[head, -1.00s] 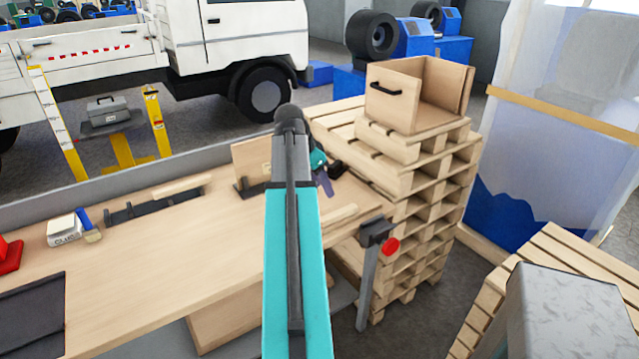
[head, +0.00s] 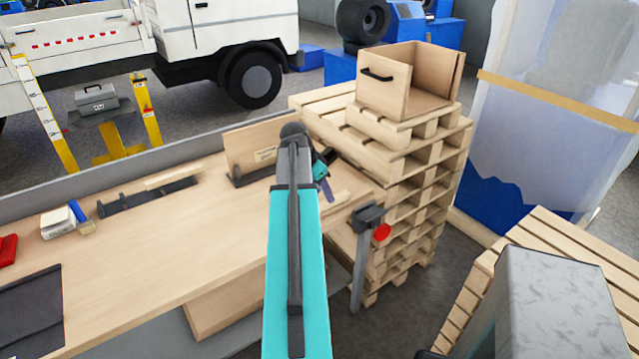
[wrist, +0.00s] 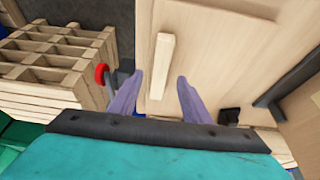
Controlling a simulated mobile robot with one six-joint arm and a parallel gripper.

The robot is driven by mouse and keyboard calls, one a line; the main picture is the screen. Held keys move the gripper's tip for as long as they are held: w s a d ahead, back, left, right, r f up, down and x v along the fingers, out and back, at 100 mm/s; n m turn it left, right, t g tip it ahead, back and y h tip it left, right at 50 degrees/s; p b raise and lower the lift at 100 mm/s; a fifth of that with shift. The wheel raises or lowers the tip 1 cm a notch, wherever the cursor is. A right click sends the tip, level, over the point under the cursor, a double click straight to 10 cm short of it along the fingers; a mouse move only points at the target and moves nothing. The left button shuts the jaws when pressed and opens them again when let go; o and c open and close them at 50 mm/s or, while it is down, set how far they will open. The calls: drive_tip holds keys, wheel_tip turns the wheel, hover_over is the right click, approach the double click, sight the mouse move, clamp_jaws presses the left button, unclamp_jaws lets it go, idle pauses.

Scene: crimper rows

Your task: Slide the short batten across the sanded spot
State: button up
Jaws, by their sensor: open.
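The short batten (wrist: 159,65) is a pale wooden strip lying flat on the bench top in the wrist view. In the head view a pale strip, likely the same batten (head: 338,204), shows partly behind my arm. My gripper (wrist: 160,82) has two purple fingers spread apart, with nothing held. The batten's near end shows between the fingertips; I cannot tell the height gap. My gripper (head: 324,186) is mostly hidden by my turquoise arm in the head view.
An upright board (head: 254,147) stands in a black holder behind my gripper. A clamp with a red knob (head: 381,232) sits at the bench's right edge. Stacked pallets (head: 425,170) carry an open wooden box (head: 385,92). The bench's left middle (head: 170,240) is clear.

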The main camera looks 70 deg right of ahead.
drive_tip(key=shift+p+x, duration=0.4)
drive_tip(key=shift+x, duration=1.7)
clamp_jaws()
drive_tip(key=shift+w+d, duration=0.15)
drive_tip(key=shift+w+d+b, duration=0.1)
drive_tip(key=shift+w+d, duration=0.95)
drive_tip(key=shift+w, duration=0.6)
drive_tip(key=shift+w+d+b, duration=0.15)
drive_tip(key=shift+w+d, duration=0.9)
drive_tip(key=shift+w, duration=0.6)
drive_tip(key=shift+w+d+b, duration=0.1)
drive_tip(key=shift+w+d, duration=0.95)
drive_tip(key=shift+w, duration=0.6)
unclamp_jaws()
